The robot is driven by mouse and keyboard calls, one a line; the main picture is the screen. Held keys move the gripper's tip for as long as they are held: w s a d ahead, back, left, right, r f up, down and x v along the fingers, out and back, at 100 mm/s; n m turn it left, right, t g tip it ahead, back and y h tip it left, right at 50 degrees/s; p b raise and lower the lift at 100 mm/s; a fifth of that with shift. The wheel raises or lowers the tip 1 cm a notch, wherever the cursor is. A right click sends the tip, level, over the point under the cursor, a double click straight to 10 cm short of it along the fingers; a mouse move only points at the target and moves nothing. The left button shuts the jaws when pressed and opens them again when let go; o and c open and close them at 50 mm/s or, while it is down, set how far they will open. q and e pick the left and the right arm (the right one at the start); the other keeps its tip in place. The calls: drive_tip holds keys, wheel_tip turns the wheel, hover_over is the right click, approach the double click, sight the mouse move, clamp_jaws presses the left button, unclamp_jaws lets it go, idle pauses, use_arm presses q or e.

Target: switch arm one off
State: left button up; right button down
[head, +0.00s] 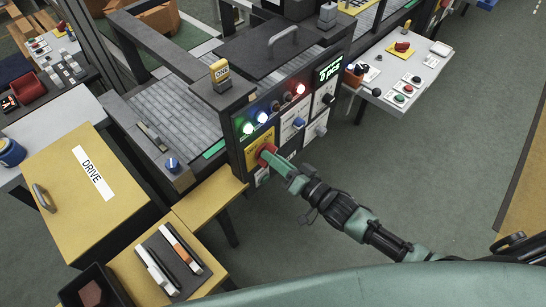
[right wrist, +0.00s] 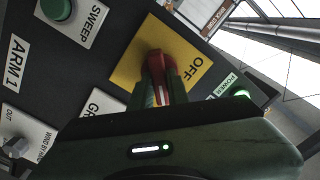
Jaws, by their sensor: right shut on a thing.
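The dark control panel (head: 290,108) stands upright at the middle of the head view. The label ARM 1 (right wrist: 19,62) shows on it in the right wrist view. A red knob (right wrist: 157,56) sits on a yellow plate marked OFF (right wrist: 126,72); the knob (head: 264,152) also shows in the head view at the panel's lower left. My right gripper (head: 273,159) is shut on the red knob; its fingers (right wrist: 160,87) hold both sides and partly hide it. My left gripper is not in view.
A green SWEEP button (right wrist: 56,8) and a grey knob (right wrist: 15,146) are near. Lit lamps (head: 262,117) run along the panel's upper part. A yellow DRIVE box (head: 75,210) stands left. A white side table (head: 425,65) with buttons stands right. The floor (head: 400,165) right of the panel is clear.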

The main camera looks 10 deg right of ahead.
drive_tip(key=shift+s+a+f+n+b, duration=0.1)
drive_tip(key=shift+n+b, duration=0.25)
drive_tip(key=shift+n, duration=4.1)
drive_tip(key=shift+s+a+n+b, duration=0.1)
drive_tip(key=shift+n+b, duration=0.2)
drive_tip(key=shift+n, duration=4.15)
drive_tip(key=c, duration=1.4)
unclamp_jaws()
drive_tip(key=shift+o, duration=0.2)
